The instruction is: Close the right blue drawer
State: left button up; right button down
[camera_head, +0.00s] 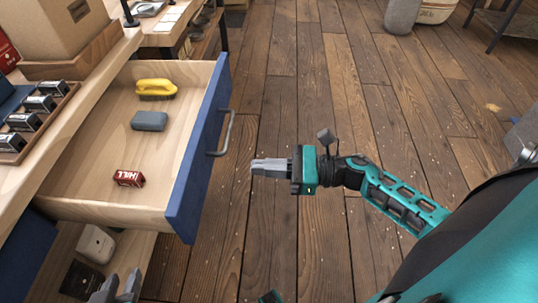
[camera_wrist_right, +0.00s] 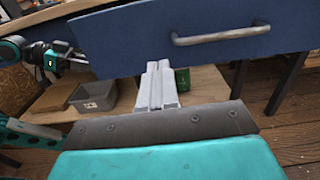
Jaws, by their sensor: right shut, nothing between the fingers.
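The blue drawer (camera_head: 200,150) stands pulled out from the wooden workbench, its blue front and grey bar handle (camera_head: 227,133) facing right. Inside it lie a yellow-handled brush (camera_head: 156,87), a grey-blue block (camera_head: 149,121) and a small red box (camera_head: 129,178). My right gripper (camera_head: 254,167) is shut and empty, a little right of the drawer front and below the handle in the picture, apart from both. The right wrist view shows its fingers (camera_wrist_right: 161,68) in front of the blue drawer front (camera_wrist_right: 130,38), left of the handle (camera_wrist_right: 220,35). My left gripper (camera_head: 117,290) shows at the bottom left; its fingertips look apart.
A cardboard box (camera_head: 65,25) and a wooden tray (camera_head: 30,145) of small black boxes stand on the bench top. A lower shelf (camera_wrist_right: 60,110) holds a grey bin (camera_wrist_right: 93,96).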

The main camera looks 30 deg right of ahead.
aim_at(204, 164)
jog(key=x, duration=0.9)
jog(key=shift+w+a, duration=0.25)
jog(key=shift+a, duration=0.1)
